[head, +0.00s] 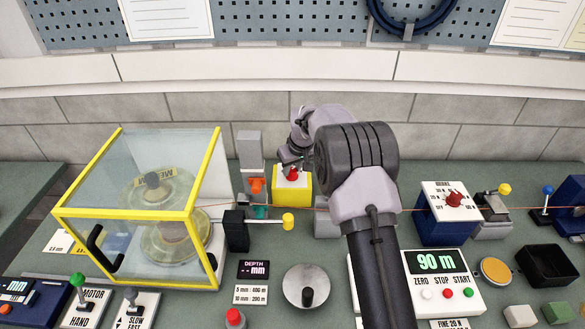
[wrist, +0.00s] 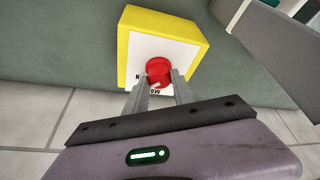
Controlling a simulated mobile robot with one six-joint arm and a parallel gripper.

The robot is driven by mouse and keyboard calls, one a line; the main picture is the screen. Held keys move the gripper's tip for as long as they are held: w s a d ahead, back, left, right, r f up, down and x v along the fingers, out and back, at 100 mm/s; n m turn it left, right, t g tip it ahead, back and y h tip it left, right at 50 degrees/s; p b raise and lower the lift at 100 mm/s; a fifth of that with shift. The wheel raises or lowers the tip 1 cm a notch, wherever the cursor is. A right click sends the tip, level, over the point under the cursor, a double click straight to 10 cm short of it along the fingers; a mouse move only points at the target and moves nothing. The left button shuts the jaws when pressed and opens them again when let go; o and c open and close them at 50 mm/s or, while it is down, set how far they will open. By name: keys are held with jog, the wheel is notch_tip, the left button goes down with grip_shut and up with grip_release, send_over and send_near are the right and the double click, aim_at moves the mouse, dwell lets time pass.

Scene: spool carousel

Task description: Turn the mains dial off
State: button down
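The mains dial (wrist: 158,68) is a round red knob on the white face of a yellow box (wrist: 190,22). The box also shows in the head view (head: 293,200), on the bench against the back wall. My gripper (wrist: 160,77) points at the dial, its two fingers apart with the tips at either side of the knob's near part. I cannot tell whether the fingers press on the knob. The fingers hide part of the lettering on the face, so the dial's setting is not readable. In the head view my arm's end hangs just over the red dial (head: 291,174).
A yellow-framed clear guard (head: 137,205) over a spool stands left. A yellow-knobbed lever (head: 288,221) lies in front of the yellow box. A blue box with a red knob (head: 447,228) stands right, with a 90 m counter (head: 440,285) before it.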

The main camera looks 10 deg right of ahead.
jog(key=shift+n, duration=0.3)
jog(key=n+y+p, duration=0.1)
jog(key=n, duration=0.3)
jog(key=shift+d+r+g+y+p, duration=0.1)
jog(key=shift+d+g+y+p, duration=0.1)
jog(key=shift+g+y+p, duration=0.2)
jog(key=n+g+y+p, duration=0.1)
jog(key=n+p, duration=0.2)
jog(key=n, duration=0.2)
jog(key=shift+w, duration=0.15)
jog(key=shift+n+g, duration=0.4)
jog(key=shift+n, duration=0.1)
jog(key=c, duration=1.1)
grip_release()
jog(key=shift+o, duration=0.2)
